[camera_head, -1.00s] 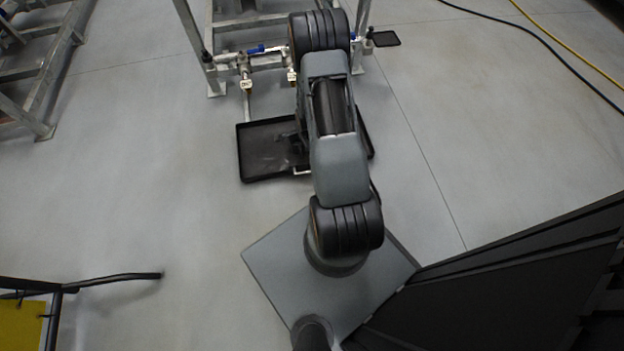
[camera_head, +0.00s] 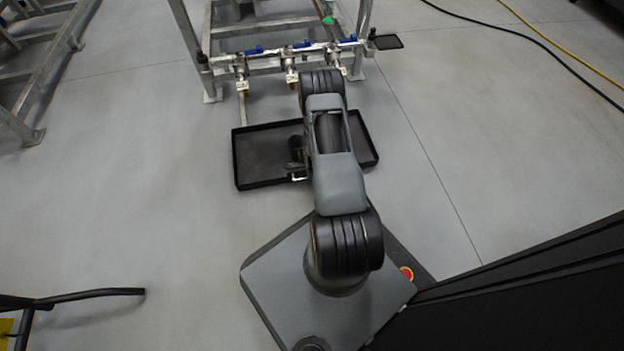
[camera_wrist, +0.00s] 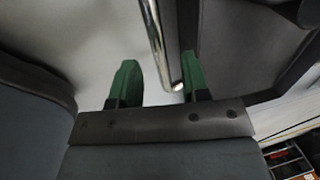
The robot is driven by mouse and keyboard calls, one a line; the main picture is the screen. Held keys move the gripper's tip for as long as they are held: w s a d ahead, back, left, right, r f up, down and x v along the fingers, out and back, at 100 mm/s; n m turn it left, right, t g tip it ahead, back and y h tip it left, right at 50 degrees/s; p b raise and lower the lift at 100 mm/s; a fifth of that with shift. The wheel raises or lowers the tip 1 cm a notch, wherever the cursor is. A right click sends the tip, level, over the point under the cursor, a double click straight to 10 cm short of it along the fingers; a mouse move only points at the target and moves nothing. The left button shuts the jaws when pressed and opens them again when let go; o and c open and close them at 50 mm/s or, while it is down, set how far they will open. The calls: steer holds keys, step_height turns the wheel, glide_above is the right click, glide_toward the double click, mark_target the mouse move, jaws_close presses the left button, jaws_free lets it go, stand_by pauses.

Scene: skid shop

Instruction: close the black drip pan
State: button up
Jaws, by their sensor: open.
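The black drip pan (camera_head: 258,152) is a shallow rectangular tray on the floor, out in front of the metal skid frame. My arm covers its middle in the head view. A pale bar handle (camera_head: 300,178) shows at its near edge. In the wrist view the dark pan (camera_wrist: 245,42) fills the upper right, and a shiny metal bar (camera_wrist: 158,42) runs down between the fingers. My gripper (camera_wrist: 159,72) is open, with green fingers on either side of the bar's lower end. The bar is closer to the right finger; I cannot tell whether they touch.
The metal skid frame (camera_head: 275,30) with blue-handled valves (camera_head: 303,45) stands behind the pan. A dark panel (camera_head: 520,290) is at lower right, a black bar (camera_head: 90,294) at lower left. Floor left of the pan is clear.

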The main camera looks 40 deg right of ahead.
steer(key=shift+w+d+f+b, duration=0.1)
steer(key=shift+w+f+b, duration=0.1)
steer(key=shift+f, duration=0.4)
steer(key=shift+w+f+b, duration=0.1)
steer(key=shift+f+b, duration=0.1)
steer(key=shift+f, duration=0.35)
steer(key=shift+c, duration=0.4)
jaws_close()
